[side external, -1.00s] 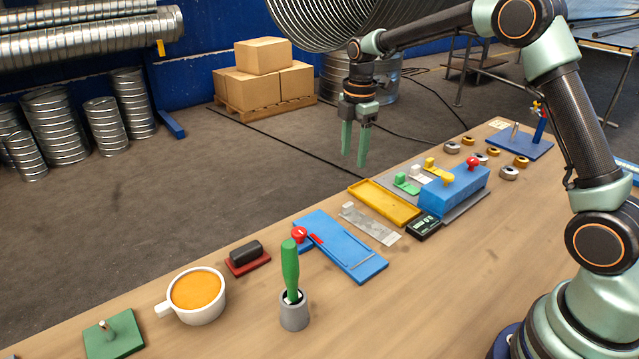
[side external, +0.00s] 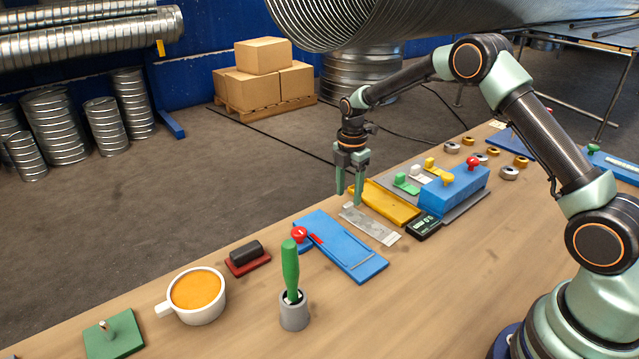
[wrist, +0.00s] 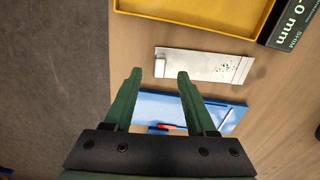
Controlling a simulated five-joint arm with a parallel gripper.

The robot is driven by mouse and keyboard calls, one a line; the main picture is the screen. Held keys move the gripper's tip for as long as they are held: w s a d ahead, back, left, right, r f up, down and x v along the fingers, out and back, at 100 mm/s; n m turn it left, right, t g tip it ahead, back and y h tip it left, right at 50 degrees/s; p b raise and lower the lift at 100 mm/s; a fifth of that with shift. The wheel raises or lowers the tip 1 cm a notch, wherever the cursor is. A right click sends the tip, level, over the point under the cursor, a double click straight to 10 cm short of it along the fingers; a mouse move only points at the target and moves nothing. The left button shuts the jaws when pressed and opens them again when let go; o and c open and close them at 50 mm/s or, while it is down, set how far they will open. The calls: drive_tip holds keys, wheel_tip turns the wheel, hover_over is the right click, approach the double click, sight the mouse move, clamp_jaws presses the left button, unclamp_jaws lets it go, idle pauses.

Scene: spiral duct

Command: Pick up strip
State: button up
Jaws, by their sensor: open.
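The strip (side external: 372,226) is a flat grey metal piece lying on the wooden bench, between the yellow tray and the blue board. In the wrist view the strip (wrist: 203,65) lies across the picture, just beyond the fingertips and mostly to the right. My gripper (side external: 349,199) is open and empty, with green fingers pointing down above the bench near the strip's far left end. In the wrist view my gripper (wrist: 158,76) has its fingers spread, and the right fingertip is close to the strip's near edge. The strip is not between the fingers.
The yellow tray (side external: 407,221) lies just beyond the strip, with a black digital gauge (side external: 424,227) at its near end. A blue board (side external: 362,271) with a red knob (side external: 299,235) lies on the near side. A blue block (side external: 455,192) stands right of the tray.

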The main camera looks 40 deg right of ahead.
sight(348, 204)
wheel_tip(348, 204, down, 4)
drive_tip(key=shift+r, duration=0.2)
clamp_jaws()
drive_tip(key=shift+r, duration=0.2)
wheel_tip(348, 204, up, 27)
drive_tip(key=shift+f, duration=0.15)
idle(1.0)
